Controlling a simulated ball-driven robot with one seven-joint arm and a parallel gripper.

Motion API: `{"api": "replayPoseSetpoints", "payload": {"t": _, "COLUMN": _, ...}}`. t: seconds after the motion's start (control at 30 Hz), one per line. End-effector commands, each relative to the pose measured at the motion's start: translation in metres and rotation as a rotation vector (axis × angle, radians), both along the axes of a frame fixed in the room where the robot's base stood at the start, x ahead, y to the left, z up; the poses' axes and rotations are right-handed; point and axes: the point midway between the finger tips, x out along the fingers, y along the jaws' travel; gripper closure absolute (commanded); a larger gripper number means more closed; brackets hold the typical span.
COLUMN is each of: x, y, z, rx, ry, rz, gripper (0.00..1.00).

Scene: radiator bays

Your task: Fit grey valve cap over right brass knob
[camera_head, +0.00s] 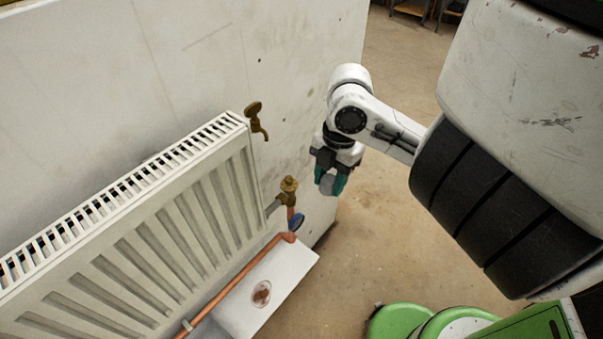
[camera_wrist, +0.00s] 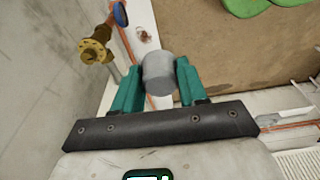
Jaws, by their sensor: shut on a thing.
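My gripper (camera_head: 330,182) is at the right of the radiator in the head view, to the right of the brass knob (camera_head: 289,184) and apart from it. In the wrist view my gripper (camera_wrist: 158,80) has its green fingers shut on the grey valve cap (camera_wrist: 159,72), a plain rounded cylinder. The cap (camera_head: 326,184) shows only partly between the fingers in the head view. The brass knob (camera_wrist: 95,50) also shows at upper left in the wrist view, bare, on its valve body. A clear gap lies between cap and knob.
A white radiator (camera_head: 150,240) stands along the wall (camera_head: 190,60). A brass tap (camera_head: 256,118) sits on the wall above the knob. A blue handle (camera_head: 297,221) and copper pipe (camera_head: 240,275) lie below it, over a white ledge (camera_head: 285,275). Open floor lies to the right.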

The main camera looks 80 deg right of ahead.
Motion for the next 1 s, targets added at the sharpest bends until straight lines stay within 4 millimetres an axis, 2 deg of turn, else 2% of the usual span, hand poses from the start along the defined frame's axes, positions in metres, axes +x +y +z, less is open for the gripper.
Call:
{"api": "replayPoseSetpoints", "payload": {"t": 0.47, "x": 0.005, "y": -0.008, "z": -0.006, "rx": 0.000, "ry": 0.003, "rz": 0.005, "gripper": 0.90}}
{"api": "replayPoseSetpoints", "payload": {"t": 0.87, "x": 0.018, "y": -0.013, "z": -0.007, "rx": -0.003, "ry": 0.001, "rz": 0.008, "gripper": 0.90}}
{"api": "replayPoseSetpoints", "payload": {"t": 1.0, "x": 0.027, "y": -0.020, "z": -0.008, "rx": -0.002, "ry": 0.003, "rz": 0.006, "gripper": 0.90}}
